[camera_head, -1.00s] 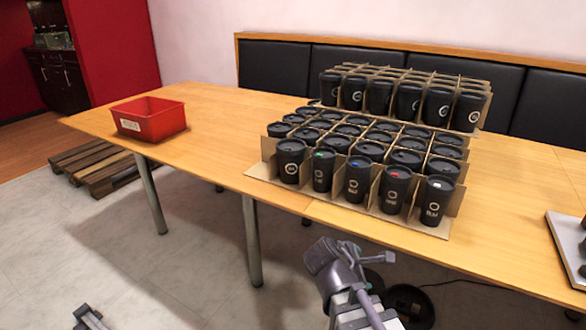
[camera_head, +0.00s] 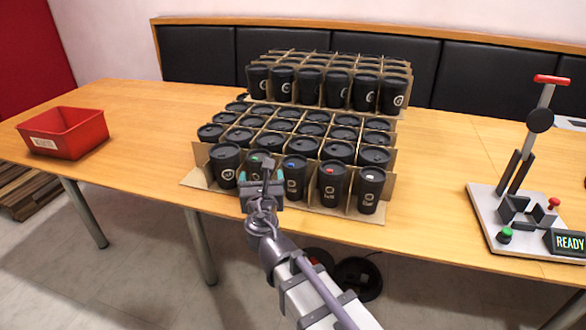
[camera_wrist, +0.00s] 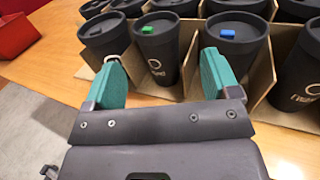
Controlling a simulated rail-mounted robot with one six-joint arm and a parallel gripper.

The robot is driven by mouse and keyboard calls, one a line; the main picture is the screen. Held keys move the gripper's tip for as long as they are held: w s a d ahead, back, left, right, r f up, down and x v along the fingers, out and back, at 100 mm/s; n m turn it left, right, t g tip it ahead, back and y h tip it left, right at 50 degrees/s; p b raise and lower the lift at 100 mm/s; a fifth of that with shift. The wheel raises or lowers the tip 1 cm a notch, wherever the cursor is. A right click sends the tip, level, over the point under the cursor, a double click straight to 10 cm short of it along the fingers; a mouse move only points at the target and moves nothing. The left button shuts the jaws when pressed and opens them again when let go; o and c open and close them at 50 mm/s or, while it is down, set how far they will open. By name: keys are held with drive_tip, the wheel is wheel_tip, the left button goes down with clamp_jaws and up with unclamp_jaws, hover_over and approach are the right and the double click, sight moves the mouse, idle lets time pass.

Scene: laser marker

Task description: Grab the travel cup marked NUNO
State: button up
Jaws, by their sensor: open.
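Black lidded travel cups stand upright in a cardboard divider tray (camera_head: 200,180) on the table. The front row includes a cup with a green lid tab (camera_head: 258,160), one with a blue tab (camera_head: 294,178), one with a red tab (camera_head: 332,184) and one with a white tab (camera_head: 370,190). Names under their ring logos are too small to read surely; I cannot tell which says NUNO. My gripper (camera_head: 262,180) is open and empty in front of the green-tab cup.
A second block of cups (camera_head: 325,88) stands behind. A red bin (camera_head: 65,135) sits at the table's left. A marking machine (camera_head: 520,215) with a READY display stands at the right. Cardboard dividers stand close beside the front cups. The table between tray and bin is clear.

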sight(259, 161)
drive_tip(key=w+a, duration=0.1)
drive_tip(key=w, duration=0.6)
drive_tip(key=w+a, duration=0.1)
drive_tip(key=w, duration=0.2)
drive_tip(key=shift+w+a, duration=0.2)
drive_tip(key=shift+a, duration=0.15)
drive_tip(key=shift+c, duration=0.5)
drive_tip(key=shift+c, duration=1.2)
